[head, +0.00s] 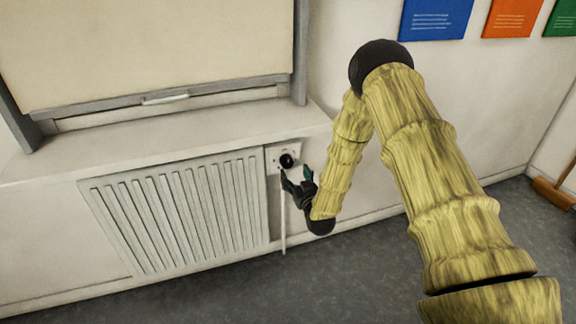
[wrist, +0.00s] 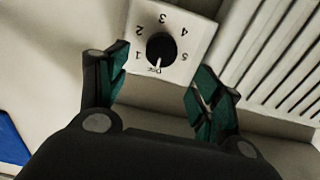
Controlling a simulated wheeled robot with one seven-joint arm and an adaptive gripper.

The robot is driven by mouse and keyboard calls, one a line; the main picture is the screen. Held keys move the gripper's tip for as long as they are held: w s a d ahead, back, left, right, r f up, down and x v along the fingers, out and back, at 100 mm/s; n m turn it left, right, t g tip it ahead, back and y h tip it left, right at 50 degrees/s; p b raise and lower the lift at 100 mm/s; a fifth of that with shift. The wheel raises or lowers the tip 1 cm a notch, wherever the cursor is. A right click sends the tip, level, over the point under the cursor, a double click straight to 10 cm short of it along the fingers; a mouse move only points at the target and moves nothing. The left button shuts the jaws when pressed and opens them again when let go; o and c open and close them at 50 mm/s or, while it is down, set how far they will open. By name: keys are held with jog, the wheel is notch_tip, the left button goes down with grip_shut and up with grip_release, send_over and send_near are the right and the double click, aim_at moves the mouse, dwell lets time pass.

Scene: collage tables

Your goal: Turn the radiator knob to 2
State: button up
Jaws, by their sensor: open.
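The radiator knob (head: 287,161) is a round black dial on a pale plate (head: 273,157) at the right end of the radiator (head: 180,208). In the wrist view the black knob (wrist: 161,48) sits on its plate (wrist: 196,33), which is marked with numbers 1 to 5 and shows upside down. The knob's white pointer line points down in the picture, at the mark between 1 and 5. My gripper (head: 293,179) is just in front of and below the knob. In the wrist view my gripper (wrist: 158,84) is open, its fingers on either side of the knob and apart from it.
A wide sill (head: 150,150) runs above the radiator, under a framed pale board (head: 150,50). A thin pipe (head: 283,225) drops from the plate to the floor. Coloured posters (head: 436,18) hang at upper right, and a broom (head: 553,193) lies at the right edge. Grey floor (head: 360,270) is clear below.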

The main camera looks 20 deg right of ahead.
aim_at(288, 163)
jog(key=w, duration=0.7)
jog(key=shift+w+a, duration=0.15)
jog(key=shift+w, duration=0.25)
jog(key=c, duration=1)
